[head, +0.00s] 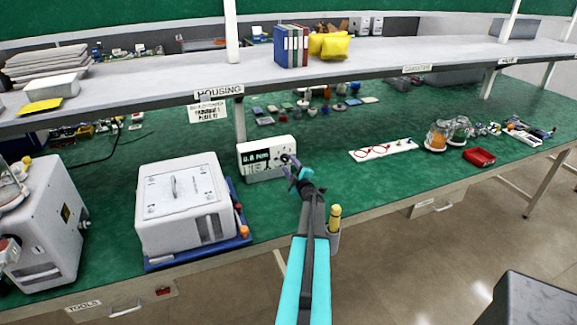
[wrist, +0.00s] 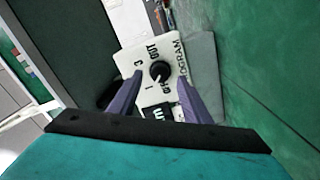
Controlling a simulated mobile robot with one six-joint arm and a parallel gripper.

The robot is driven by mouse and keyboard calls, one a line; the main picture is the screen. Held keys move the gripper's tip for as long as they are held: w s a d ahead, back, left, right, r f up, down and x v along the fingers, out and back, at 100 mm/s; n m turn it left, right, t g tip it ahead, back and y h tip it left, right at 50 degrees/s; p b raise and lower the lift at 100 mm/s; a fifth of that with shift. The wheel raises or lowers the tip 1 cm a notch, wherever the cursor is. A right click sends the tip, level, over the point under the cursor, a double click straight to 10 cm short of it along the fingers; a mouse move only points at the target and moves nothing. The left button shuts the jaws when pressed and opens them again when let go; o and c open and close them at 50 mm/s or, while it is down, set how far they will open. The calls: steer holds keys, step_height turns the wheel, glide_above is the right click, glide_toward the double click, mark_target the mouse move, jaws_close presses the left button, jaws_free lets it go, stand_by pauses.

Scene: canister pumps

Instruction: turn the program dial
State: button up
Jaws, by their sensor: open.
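The program dial (wrist: 160,71) is a round black knob on a light panel (wrist: 141,57) marked "PROGRAM", with numbers and letters around it. The panel belongs to a small white unit with a dark display (head: 255,158), standing on the green bench in the head view. My gripper (wrist: 156,92) is open in the wrist view, its two purple fingers on either side of the dial's near side. I cannot tell whether they touch the knob. In the head view my gripper (head: 292,173) is at the unit's right end and hides part of it.
A large white box-shaped machine (head: 182,200) stands on a blue tray (head: 160,263) left of the unit. A shelf (head: 290,75) runs above the back of the bench. A yellow-topped bottle (head: 335,212) sits by the front edge, close to my arm.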

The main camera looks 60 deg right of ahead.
steer(key=b+v, duration=0.3)
steer(key=v, duration=0.8)
steer(key=shift+d, duration=0.1)
stand_by(0.6)
